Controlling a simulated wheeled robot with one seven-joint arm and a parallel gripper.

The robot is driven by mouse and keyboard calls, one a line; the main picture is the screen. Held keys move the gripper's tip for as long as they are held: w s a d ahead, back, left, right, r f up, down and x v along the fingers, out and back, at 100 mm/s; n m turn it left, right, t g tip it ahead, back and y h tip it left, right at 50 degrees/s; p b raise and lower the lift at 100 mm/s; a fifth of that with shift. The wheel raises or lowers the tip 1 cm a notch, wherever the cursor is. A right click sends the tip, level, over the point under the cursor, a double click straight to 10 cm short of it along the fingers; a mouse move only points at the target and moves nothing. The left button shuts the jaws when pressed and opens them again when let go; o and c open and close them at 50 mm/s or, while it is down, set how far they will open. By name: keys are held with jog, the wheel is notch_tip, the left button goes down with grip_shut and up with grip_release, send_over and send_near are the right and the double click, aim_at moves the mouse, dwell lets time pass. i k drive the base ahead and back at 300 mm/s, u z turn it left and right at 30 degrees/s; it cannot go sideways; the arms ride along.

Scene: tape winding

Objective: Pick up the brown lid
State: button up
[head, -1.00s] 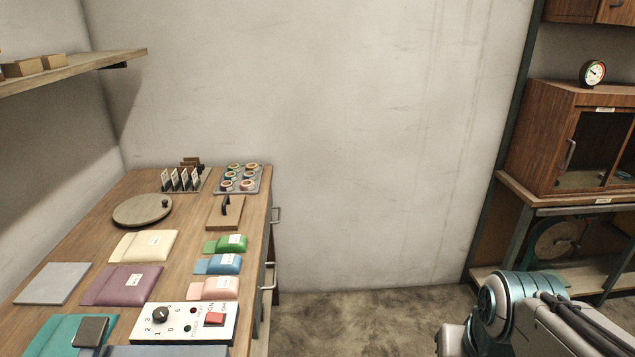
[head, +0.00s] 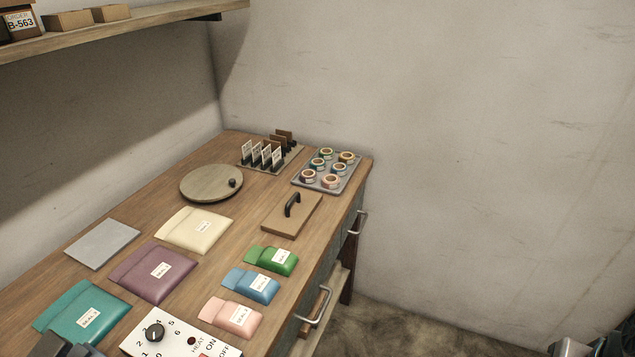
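A flat brown rectangular lid (head: 283,220) with a black arched handle lies on the wooden workbench, near its right edge. It sits between the tape tray and the green pouch, and nothing rests on it. A round wooden disc (head: 207,183) with a small dark knob lies to its left, farther back.
A grey tray (head: 318,182) of tape rolls and a card rack (head: 291,157) stand behind the lid. Green (head: 272,260), blue (head: 251,285) and pink (head: 234,314) pouches lie in front. Drawer handles (head: 357,222) stick out from the bench's right side. A shelf (head: 150,15) hangs at upper left.

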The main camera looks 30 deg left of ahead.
aim_at(287, 220)
jog(key=u, duration=0.7)
jog(key=i, duration=0.75)
jog(key=u, duration=0.7)
jog(key=i, duration=0.5)
